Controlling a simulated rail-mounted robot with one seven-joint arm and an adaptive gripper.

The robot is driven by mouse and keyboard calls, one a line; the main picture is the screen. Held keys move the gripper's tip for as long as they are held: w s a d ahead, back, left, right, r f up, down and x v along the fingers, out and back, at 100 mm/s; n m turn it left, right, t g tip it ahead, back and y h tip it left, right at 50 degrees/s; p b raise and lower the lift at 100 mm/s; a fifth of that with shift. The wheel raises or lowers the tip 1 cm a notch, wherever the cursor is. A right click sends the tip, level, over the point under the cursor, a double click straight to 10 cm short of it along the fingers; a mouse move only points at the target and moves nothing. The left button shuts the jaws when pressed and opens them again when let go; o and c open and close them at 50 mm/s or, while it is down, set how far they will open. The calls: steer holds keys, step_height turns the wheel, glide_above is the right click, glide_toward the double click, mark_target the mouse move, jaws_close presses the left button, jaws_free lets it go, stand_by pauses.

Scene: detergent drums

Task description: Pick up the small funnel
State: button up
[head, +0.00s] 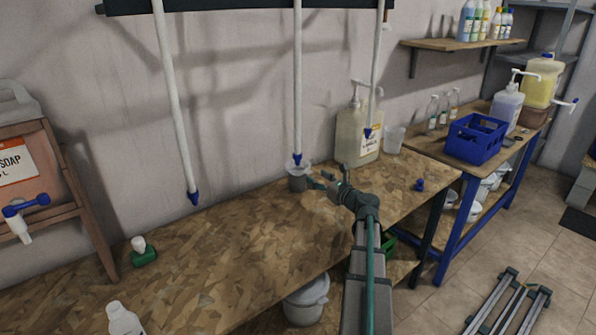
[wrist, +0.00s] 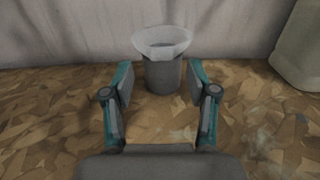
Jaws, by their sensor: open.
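The small funnel (head: 301,169) has a pale, translucent, wide rim and sits upright in the top of a dark grey cylindrical holder (head: 298,184) near the back of the wooden bench (head: 200,245). In the wrist view the funnel (wrist: 162,43) is just ahead and its lower part is hidden inside the grey holder (wrist: 163,77). My gripper (head: 328,181) is to the right of the holder in the head view. In the wrist view my gripper (wrist: 160,80) is open and empty, its fingers pointing at the holder from either side.
A blue-tipped hanging pipe (head: 297,90) ends close above the funnel. A large pump jug (head: 357,132) and a clear beaker (head: 394,140) stand to the right. A small blue item (head: 419,185) lies near the bench's right end. The bench left of the holder is mostly clear.

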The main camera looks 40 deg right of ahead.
mark_target(310, 173)
steer(key=w, duration=0.5)
steer(key=shift+f, duration=0.1)
steer(key=c, duration=0.9)
